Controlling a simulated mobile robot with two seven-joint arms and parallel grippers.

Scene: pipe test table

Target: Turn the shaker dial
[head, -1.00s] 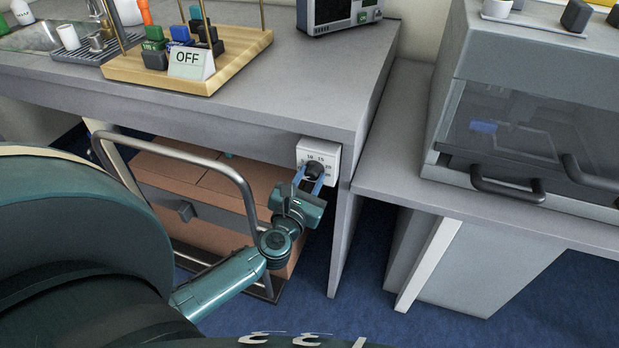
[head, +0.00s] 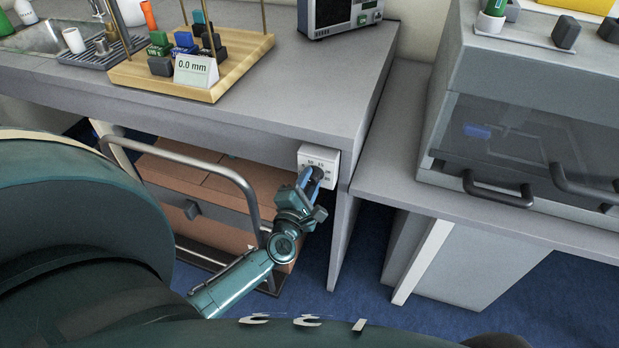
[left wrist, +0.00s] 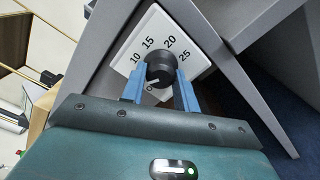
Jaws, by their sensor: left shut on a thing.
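The shaker dial is a black round knob (head: 317,172) on a white plate (head: 332,160) at the front edge of the bench. My left gripper (head: 310,180) is shut on the knob, with one blue finger on each side. In the left wrist view the knob (left wrist: 160,66) sits between the blue fingers (left wrist: 160,92). The plate (left wrist: 122,58) there carries the numbers 10, 15, 20 and 25. A pale mark on the knob points to the lower left, near a partly hidden 0. A small sign (head: 196,73) on the wooden rack reads "0.0 mm". My right gripper is not in view.
A metal rail (head: 200,141) and brown boxes (head: 200,165) stand under the bench, left of my left forearm. The wooden rack (head: 219,91) is on the bench top. A clear-fronted grey cabinet (head: 470,60) with dark handles stands at the right.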

